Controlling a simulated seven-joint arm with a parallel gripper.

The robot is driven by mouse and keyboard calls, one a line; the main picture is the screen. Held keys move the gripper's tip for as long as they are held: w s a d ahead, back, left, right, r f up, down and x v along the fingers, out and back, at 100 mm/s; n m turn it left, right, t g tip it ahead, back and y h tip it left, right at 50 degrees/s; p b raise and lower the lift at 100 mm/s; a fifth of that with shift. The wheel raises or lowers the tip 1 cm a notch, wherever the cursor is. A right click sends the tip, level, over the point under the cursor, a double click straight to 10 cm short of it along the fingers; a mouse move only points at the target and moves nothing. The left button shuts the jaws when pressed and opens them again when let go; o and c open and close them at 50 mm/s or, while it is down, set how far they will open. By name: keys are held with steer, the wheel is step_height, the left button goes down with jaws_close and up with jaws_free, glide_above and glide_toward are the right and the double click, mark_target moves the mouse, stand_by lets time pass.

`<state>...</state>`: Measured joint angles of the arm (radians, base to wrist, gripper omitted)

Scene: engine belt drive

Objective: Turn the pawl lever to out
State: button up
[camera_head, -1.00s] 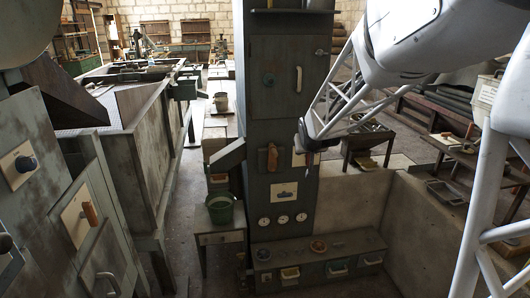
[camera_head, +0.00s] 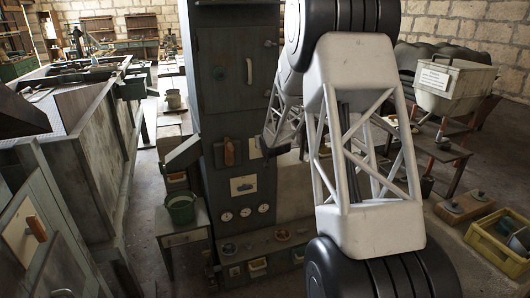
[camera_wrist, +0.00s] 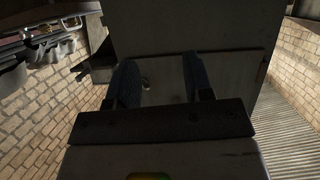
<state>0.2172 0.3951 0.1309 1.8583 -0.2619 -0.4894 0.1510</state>
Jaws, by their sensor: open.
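The frames do not show clearly which handle is the pawl lever. On the dark column cabinet (camera_head: 205,100) a wooden-handled lever (camera_head: 229,152) points up. A pale plate (camera_head: 255,147) sits just right of it, partly hidden by my gripper (camera_head: 270,148). Another wooden-handled lever (camera_head: 36,228) is on the panel at the lower left. In the wrist view my gripper (camera_wrist: 163,82) is open and empty, its two dark fingers spread before a pale plate (camera_wrist: 165,70) with a small fitting (camera_wrist: 147,82) between them. I cannot tell whether the fingers touch anything.
A plate with a dark handle (camera_head: 243,186) and several gauges (camera_head: 245,211) are below on the column. A green bucket (camera_head: 180,208) stands on a small table to the left. A drawer bench (camera_head: 265,245) juts out at the base. My arm hides much of the right side.

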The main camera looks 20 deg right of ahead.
steer(key=w+d+f+t, duration=0.1)
steer(key=w+d+f, duration=0.1)
steer(key=f, duration=0.3)
steer(key=w+d+f+t, duration=0.1)
steer(key=w+d+f, duration=0.2)
steer(key=w+f, duration=0.2)
steer(key=w+d+f+t+y, duration=0.1)
steer(key=w+d+f, duration=0.1)
steer(key=w+f, duration=0.2)
step_height(320, 180, down, 3)
steer(key=shift+d+r+n+t, duration=0.1)
steer(key=shift+d+n+t, duration=0.2)
steer(key=shift+d+t, duration=0.1)
steer(key=shift+w, duration=0.1)
steer(key=shift+w, duration=3.8)
jaws_close()
